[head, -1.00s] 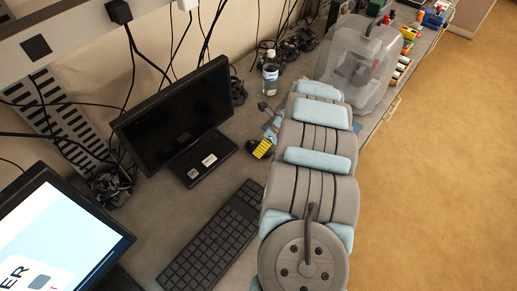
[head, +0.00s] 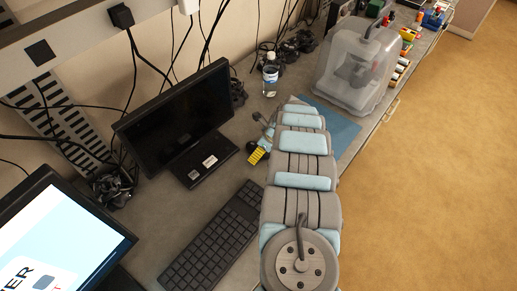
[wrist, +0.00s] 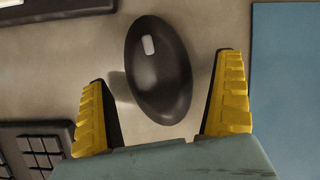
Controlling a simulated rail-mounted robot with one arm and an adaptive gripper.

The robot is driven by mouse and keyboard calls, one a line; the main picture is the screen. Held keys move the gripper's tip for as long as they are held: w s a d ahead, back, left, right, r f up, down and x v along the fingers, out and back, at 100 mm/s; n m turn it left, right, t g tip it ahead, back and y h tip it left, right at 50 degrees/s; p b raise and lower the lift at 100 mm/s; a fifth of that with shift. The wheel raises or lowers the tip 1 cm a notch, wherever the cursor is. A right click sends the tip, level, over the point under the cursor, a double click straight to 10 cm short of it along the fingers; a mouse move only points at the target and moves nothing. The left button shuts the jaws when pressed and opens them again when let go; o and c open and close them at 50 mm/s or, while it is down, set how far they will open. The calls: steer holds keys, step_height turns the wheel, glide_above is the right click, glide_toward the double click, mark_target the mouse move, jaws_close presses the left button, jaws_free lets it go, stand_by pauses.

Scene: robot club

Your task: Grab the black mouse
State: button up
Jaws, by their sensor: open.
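The black mouse (wrist: 158,72) lies on the grey desk in the wrist view, a dark oval with a light scroll wheel. My gripper (wrist: 168,100) is open, with a yellow ribbed finger on each side of the mouse's near end. The mouse's far end reaches beyond the fingertips. No contact shows between fingers and mouse; a gap shows on both sides. In the head view part of my gripper (head: 258,154) shows beside my arm, right of the monitor stand. The mouse is not clearly visible there.
A keyboard (head: 211,241) lies left of my arm; its corner also shows in the wrist view (wrist: 38,150). A blue mat (head: 338,124) lies to the right. A monitor (head: 180,115), a water bottle (head: 270,75) and a clear plastic container (head: 352,70) stand nearby.

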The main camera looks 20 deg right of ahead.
steer(key=shift+w+f, duration=0.15)
steer(key=shift+c, duration=0.3)
steer(key=c, duration=1.3)
